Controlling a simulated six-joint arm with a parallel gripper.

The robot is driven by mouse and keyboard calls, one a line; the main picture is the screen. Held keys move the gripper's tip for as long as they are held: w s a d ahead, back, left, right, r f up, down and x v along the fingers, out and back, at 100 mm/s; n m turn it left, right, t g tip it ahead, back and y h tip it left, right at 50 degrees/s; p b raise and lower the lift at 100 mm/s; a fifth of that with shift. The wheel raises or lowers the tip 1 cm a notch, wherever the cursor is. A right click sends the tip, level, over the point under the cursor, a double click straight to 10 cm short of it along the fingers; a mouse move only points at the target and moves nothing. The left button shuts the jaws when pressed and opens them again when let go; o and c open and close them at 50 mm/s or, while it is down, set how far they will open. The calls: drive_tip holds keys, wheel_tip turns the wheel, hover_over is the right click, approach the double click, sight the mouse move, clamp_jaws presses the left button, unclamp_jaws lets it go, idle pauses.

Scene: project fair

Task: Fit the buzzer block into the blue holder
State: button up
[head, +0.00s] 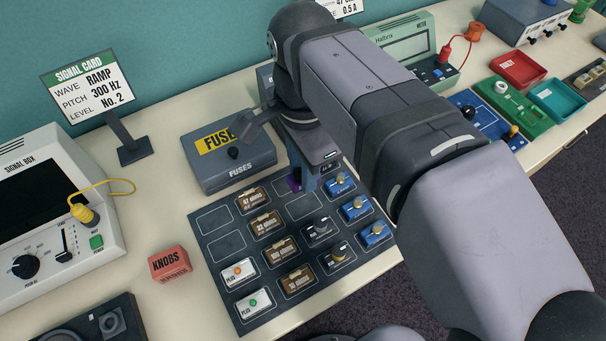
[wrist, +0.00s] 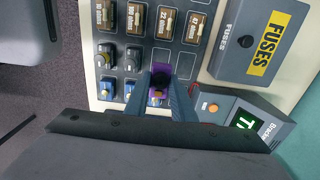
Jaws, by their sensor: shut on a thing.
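A purple block with a dark round top, which I take for the buzzer block (wrist: 161,70), is between the fingers of my gripper (wrist: 158,82). In the head view, only a sliver of the purple block (head: 294,185) shows beside my gripper (head: 303,180); the rest is hidden. The gripper is shut on it, over the upper part of the dark parts board (head: 212,245). I cannot tell whether the block touches the board. A blue holder (head: 467,101) lies at the right, partly hidden by my arm, beside a green holder (head: 517,112).
The board holds brown, black, blue and white blocks in outlined cells. The grey fuses box (head: 240,172) stands close behind the board. A grey-green meter (head: 407,50), red tray (head: 518,68) and teal tray (head: 557,98) are at the right. A red knobs box (head: 170,263) is at the left.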

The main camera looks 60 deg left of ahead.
drive_tip(key=shift+w+r, duration=0.25)
drive_tip(key=shift+r, duration=0.1)
drive_tip(key=w+d+r+m+p, duration=0.1)
drive_tip(key=w+d+m+p, duration=0.1)
drive_tip(key=w+d+p, duration=0.4)
drive_tip(key=w+d+r+m+p, duration=0.2)
drive_tip(key=w+d+m+p, duration=0.1)
drive_tip(key=w+p, duration=0.55)
drive_tip(key=w+d+r+m+p, duration=0.15)
drive_tip(key=w+d+p, duration=0.3)
drive_tip(key=w, duration=0.55)
drive_tip(key=w+a+f+n, duration=0.4)
drive_tip(key=w+n, duration=0.1)
drive_tip(key=n, duration=0.1)
drive_tip(key=shift+a+f+p, duration=0.25)
drive_tip(key=shift+p, duration=0.05)
drive_tip(key=shift+f+n, duration=0.2)
drive_tip(key=shift+n, duration=0.05)
wheel_tip(320, 180, down, 4)
drive_tip(key=b, duration=0.4)
drive_tip(key=shift+f, duration=0.1)
drive_tip(key=shift+f+b, duration=0.6)
drive_tip(key=shift+f, duration=0.85)
